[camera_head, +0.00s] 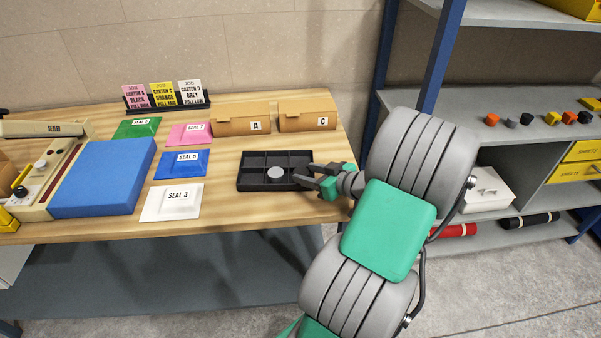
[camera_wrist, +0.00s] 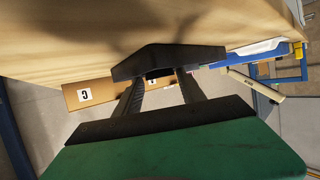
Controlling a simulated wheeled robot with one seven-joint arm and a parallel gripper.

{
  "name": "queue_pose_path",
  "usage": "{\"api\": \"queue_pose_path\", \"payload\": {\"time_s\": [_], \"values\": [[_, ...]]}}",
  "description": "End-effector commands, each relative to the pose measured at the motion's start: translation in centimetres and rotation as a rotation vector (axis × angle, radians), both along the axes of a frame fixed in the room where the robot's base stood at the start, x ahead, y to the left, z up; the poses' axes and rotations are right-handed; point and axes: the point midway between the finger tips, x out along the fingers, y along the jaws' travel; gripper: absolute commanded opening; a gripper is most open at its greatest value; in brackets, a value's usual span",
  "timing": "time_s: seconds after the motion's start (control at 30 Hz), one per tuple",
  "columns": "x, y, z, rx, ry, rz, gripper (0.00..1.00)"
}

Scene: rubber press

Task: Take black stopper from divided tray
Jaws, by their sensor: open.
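The black divided tray (camera_head: 241,171) lies on the wooden table, right of the seal cards. A light grey round piece (camera_head: 275,174) sits in one of its front compartments. I cannot make out a black stopper in the dark compartments; part of the tray's right end is behind my gripper. My gripper (camera_head: 303,174) is open at the tray's right end, low over the table, with nothing seen between its fingers. In the wrist view the tray (camera_wrist: 168,62) shows edge-on, just beyond my open fingers (camera_wrist: 160,84). Whether they touch it I cannot tell.
Cartons A (camera_head: 240,121) and C (camera_head: 306,117) stand behind the tray. Seal packs, including white SEAL 3 (camera_head: 171,202), and a blue block (camera_head: 103,178) lie to the left. The right shelf holds several small coloured pieces, including a black one (camera_head: 527,118).

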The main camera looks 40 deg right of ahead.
Motion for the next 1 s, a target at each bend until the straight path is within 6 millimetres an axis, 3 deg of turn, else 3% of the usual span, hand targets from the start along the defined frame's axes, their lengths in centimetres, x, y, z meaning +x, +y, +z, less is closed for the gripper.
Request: {"api": "queue_pose_path", "payload": {"time_s": [0.27, 0.8, 1.0], "values": [[0.78, 0.14, -0.37, -0.001, 0.001, 0.001, 0.47], [0.75, 0.15, -0.34, -0.001, 0.001, 0.001, 0.03], [0.76, 0.15, -0.32, -0.001, 0.001, 0.001, 0.01]]}}
